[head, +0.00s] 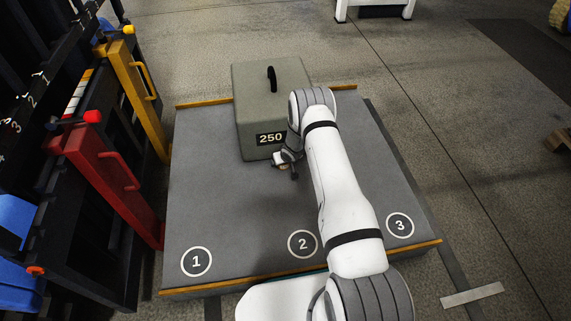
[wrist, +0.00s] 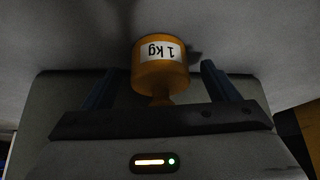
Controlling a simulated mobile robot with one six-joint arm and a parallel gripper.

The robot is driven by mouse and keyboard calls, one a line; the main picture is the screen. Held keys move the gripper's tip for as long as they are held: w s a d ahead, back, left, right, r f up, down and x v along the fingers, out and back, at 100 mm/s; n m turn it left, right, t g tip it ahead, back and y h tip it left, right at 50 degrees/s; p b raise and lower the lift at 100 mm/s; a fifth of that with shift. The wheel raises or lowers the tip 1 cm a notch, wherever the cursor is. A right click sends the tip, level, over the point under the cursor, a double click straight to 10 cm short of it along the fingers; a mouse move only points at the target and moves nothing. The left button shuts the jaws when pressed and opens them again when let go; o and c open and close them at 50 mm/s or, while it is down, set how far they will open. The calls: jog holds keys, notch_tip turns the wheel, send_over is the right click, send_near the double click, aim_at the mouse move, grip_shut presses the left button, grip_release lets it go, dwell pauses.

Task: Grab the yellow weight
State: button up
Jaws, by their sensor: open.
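The yellow weight (wrist: 160,74) shows in the wrist view, with a white "1 kg" label that reads upside down. It has a wide round body and a narrower neck toward my gripper's palm. My gripper (wrist: 159,69) is open, with one dark finger on each side of the weight and a visible gap on both sides. In the head view my gripper (head: 287,162) is low over the grey platform (head: 215,205), just in front of the large grey block. There the weight is mostly hidden by my gripper and arm, and I cannot make it out clearly.
The large grey block (head: 254,100), marked 250 with a black handle, stands close behind my gripper. The platform has spots 1 (head: 196,261), 2 (head: 302,244) and 3 (head: 400,225). A dark rack with red (head: 108,175) and yellow (head: 138,95) panels stands left. The platform's left side is clear.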

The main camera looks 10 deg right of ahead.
jog(key=shift+w+f, duration=0.1)
jog(key=shift+f, duration=0.05)
jog(key=shift+c, duration=0.5)
grip_shut()
jog(key=shift+w, duration=0.1)
dwell(0.3)
